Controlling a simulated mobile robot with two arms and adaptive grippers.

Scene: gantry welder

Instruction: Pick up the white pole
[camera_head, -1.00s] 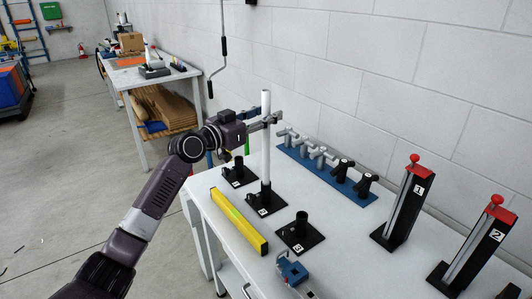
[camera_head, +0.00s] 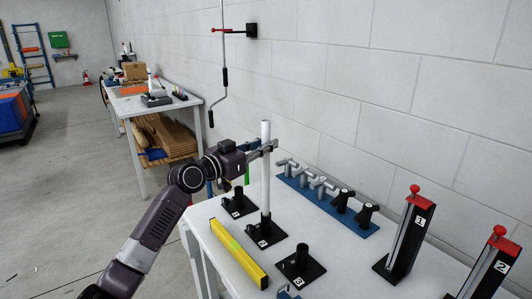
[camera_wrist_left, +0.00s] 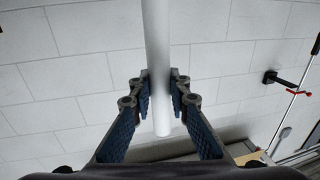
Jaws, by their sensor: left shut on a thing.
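The white pole (camera_head: 266,185) stands upright, its lower end at the socket of a black numbered base (camera_head: 264,236) on the white table. My left gripper (camera_head: 264,149) is shut on the white pole in its upper part, a little below its top. In the left wrist view the pole (camera_wrist_left: 157,50) runs down between the two fingers of my left gripper (camera_wrist_left: 161,90), and one of its ends shows just past the fingertips. My right gripper is in neither view.
Similar black bases (camera_head: 238,206) (camera_head: 301,265) stand on either side. A yellow bar (camera_head: 238,252) lies in front. Behind is a blue rack (camera_head: 325,202) with several grey and black fittings. Tall black stands with red knobs (camera_head: 407,237) are at right. The white wall is close behind.

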